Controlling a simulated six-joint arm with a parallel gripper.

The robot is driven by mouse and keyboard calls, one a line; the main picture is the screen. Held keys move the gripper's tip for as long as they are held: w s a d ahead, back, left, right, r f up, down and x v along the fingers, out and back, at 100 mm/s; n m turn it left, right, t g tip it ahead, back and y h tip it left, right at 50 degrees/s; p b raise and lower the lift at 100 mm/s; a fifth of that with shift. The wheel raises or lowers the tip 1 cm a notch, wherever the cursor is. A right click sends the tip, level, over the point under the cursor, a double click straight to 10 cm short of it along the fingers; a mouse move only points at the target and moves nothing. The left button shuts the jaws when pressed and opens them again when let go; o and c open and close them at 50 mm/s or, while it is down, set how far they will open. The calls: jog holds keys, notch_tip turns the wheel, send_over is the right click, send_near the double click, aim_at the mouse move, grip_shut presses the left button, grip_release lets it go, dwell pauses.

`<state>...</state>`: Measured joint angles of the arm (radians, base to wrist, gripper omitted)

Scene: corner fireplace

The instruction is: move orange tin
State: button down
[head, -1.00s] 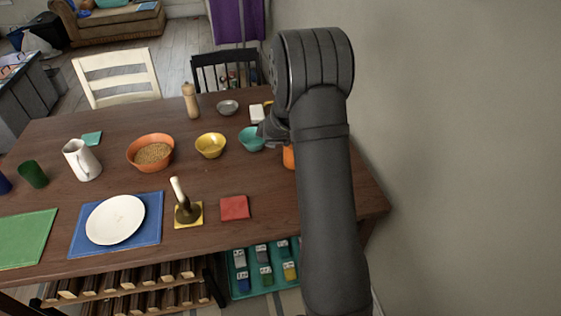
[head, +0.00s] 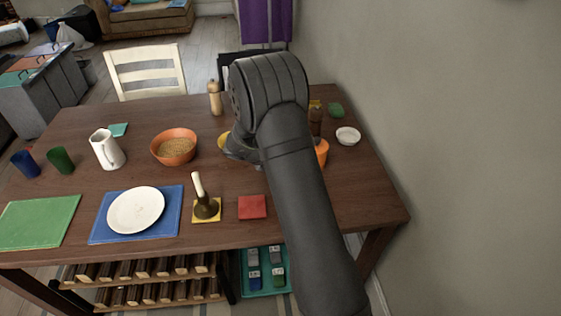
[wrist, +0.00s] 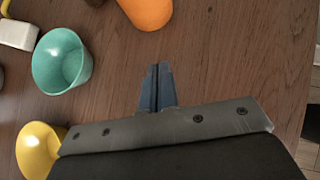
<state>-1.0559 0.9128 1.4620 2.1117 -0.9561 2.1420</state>
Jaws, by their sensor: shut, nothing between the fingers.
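The orange tin (head: 322,151) stands on the right part of the wooden table, partly hidden behind my arm in the head view. In the wrist view, a rounded orange thing (wrist: 148,10), likely the tin, is cut off by the top edge. My gripper (wrist: 158,70) is shut and empty, with bare table around its fingertips. In the picture, its tips are below the orange thing and apart from it. In the head view my arm hides the fingertips.
A teal bowl (wrist: 63,62) and a yellow bowl (wrist: 38,148) stand left of my gripper. A white block (wrist: 17,32) lies beyond. A white dish (head: 348,136) and a green item (head: 336,110) are at the table's right. Wall (head: 440,130) lies beyond.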

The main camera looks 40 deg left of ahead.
jog(key=x, duration=0.6)
jog(key=w, duration=0.1)
jog(key=w+d, duration=0.1)
jog(key=w, duration=0.1)
jog(key=shift+d, duration=0.1)
jog(key=shift+w+d, duration=0.15)
jog(key=shift+w, duration=0.25)
jog(key=w, duration=0.1)
jog(key=w+d, duration=0.1)
jog(key=w, duration=0.1)
jog(key=shift+w+d, duration=0.1)
